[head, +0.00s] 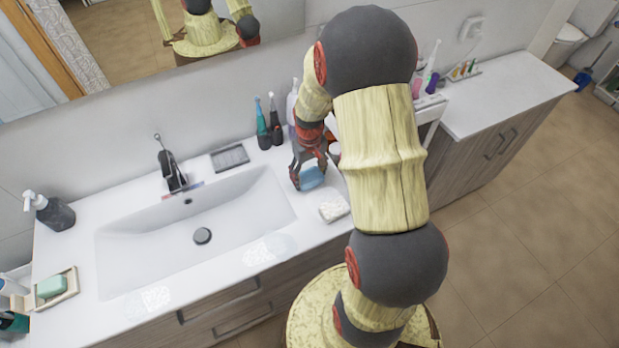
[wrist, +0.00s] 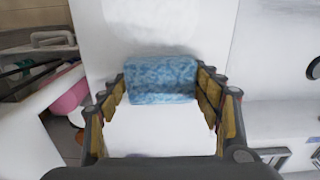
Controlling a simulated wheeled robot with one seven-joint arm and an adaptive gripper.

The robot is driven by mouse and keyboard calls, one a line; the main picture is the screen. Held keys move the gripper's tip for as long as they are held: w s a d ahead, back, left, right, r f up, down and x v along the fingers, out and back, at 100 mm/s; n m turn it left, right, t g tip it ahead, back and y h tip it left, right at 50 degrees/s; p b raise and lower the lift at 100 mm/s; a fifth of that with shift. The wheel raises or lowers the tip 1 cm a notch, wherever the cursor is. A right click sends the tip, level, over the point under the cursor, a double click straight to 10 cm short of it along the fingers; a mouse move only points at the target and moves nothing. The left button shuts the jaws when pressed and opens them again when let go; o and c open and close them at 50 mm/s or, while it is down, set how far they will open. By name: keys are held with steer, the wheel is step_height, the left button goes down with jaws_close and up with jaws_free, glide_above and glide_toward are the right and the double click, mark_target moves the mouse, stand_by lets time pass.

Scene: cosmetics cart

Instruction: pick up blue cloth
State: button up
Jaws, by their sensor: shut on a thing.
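The blue cloth (head: 312,177) is a small folded light-blue piece at the right end of the white sink counter in the head view. In the wrist view the cloth (wrist: 161,80) shows mottled blue between the two fingers. My gripper (head: 308,178) reaches down over it, and its fingers are shut on the cloth from both sides. In the wrist view the gripper (wrist: 160,88) has a finger against each end of the cloth. I cannot tell whether the cloth touches the counter or is slightly above it.
A white folded cloth or sponge (head: 334,207) lies just in front of the gripper. Two electric toothbrushes (head: 268,126) and bottles stand behind it. The sink basin (head: 200,225) opens to the left. A soap dish (head: 62,290) and a dark dispenser (head: 55,212) are at far left.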

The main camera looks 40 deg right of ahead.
mark_target(309, 174)
steer(key=c, duration=0.5)
steer(key=shift+r, duration=0.5)
step_height(309, 174, up, 2)
steer(key=shift+r+p, duration=0.15)
steer(key=shift+p, duration=0.25)
steer(key=s+a+r+p, duration=0.2)
steer(key=s+a+r, duration=0.7)
steer(key=s, duration=0.1)
steer(key=shift+s+a+r, duration=0.2)
steer(key=shift+s+r, duration=0.05)
steer(key=shift+r, duration=0.15)
